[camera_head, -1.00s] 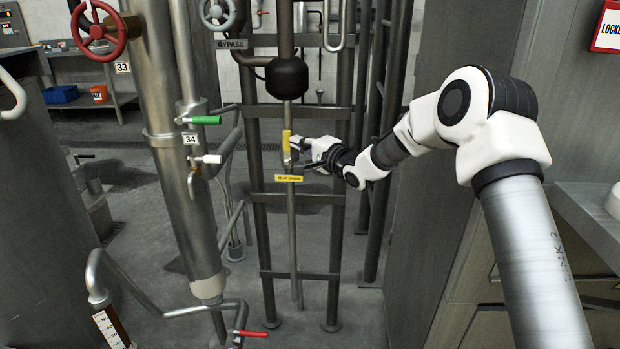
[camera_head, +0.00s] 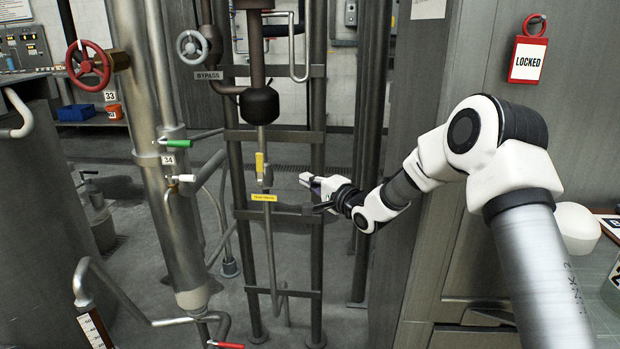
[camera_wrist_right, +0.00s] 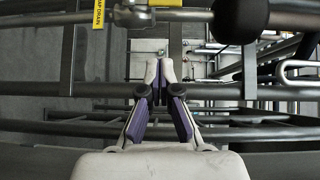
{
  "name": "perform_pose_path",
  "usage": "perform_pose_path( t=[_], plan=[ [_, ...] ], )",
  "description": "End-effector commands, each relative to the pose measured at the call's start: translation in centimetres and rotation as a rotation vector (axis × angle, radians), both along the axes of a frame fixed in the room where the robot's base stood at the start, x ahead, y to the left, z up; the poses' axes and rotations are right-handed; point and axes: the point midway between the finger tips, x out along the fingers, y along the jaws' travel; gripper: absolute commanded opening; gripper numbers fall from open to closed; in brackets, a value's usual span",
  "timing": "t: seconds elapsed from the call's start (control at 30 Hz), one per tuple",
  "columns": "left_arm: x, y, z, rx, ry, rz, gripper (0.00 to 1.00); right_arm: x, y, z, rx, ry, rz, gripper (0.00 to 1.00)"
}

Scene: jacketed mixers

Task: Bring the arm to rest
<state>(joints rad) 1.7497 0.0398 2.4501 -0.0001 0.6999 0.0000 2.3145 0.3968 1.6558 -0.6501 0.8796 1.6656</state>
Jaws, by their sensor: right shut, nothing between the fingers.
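My right arm (camera_head: 465,140) comes in from the right. Its gripper (camera_head: 303,180) points left toward a dark pipe frame and stands a little right of the yellow-handled valve (camera_head: 260,164), apart from it. The yellow handle is upright on a thin vertical pipe, above a yellow label (camera_head: 264,198). In the wrist view the gripper (camera_wrist_right: 160,68) has its purple-sided fingers closed together at the tips, with nothing between them. The label there (camera_wrist_right: 98,14) reads as a drain label, partly cut off. My left gripper is in neither view.
A grey cabinet (camera_head: 425,90) with a red LOCKED sign (camera_head: 527,58) stands close behind my right arm. Left are a steel column (camera_head: 165,235), a green-handled valve (camera_head: 174,142) and a red handwheel (camera_head: 88,65). A counter with a white round object (camera_head: 577,228) is at right.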

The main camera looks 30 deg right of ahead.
Motion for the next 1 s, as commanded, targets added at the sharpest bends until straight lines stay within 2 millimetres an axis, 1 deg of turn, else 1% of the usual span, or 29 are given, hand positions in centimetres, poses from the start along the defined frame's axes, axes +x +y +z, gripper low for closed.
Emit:
perform_pose_path(
  t=[0.43, 0.47, 0.53, 0.57, 0.63, 0.67, 0.7, 0.77, 0.8, 0.87, 0.9, 0.97, 1.0],
  plan=[
    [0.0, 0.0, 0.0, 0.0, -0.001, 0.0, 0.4, 0.0, 0.0, 0.0, 0.0, 0.001, 0.0, 0.0],
    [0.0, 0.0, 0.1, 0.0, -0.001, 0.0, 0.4, 0.0, 0.0, -0.3, 0.0, 0.006, 0.001, 0.0],
    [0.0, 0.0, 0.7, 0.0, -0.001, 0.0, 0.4, -0.1, 0.4, -1.7, -0.004, 0.035, 0.006, 0.0],
    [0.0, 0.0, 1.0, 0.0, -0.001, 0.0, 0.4, -0.1, 0.8, -2.8, -0.011, 0.057, 0.013, 0.0],
    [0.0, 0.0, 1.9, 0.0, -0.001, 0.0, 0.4, -0.8, 2.6, -6.4, -0.025, 0.131, 0.041, 0.0],
    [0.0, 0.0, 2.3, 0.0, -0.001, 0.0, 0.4, -1.5, 3.5, -8.4, -0.027, 0.173, 0.052, 0.0],
    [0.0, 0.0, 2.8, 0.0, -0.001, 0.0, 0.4, -2.8, 4.8, -11.3, -0.025, 0.24, 0.065, 0.0],
    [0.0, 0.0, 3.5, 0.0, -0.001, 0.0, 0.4, -5.5, 6.6, -15.8, -0.021, 0.353, 0.076, 0.0],
    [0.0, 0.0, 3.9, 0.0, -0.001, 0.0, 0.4, -7.6, 7.6, -18.7, -0.033, 0.426, 0.082, 0.0],
    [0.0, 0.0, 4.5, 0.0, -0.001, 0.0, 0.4, -11.2, 9.0, -22.7, -0.073, 0.532, 0.095, 0.0],
    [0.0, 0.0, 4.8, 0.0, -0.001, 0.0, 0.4, -13.9, 9.8, -25.1, -0.112, 0.602, 0.108, 0.0],
    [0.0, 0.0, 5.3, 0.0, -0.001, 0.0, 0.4, -18.3, 10.8, -28.4, -0.189, 0.706, 0.137, 0.0],
    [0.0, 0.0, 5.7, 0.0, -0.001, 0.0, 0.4, -21.5, 11.3, -30.2, -0.248, 0.774, 0.163, 0.0]
  ],
)
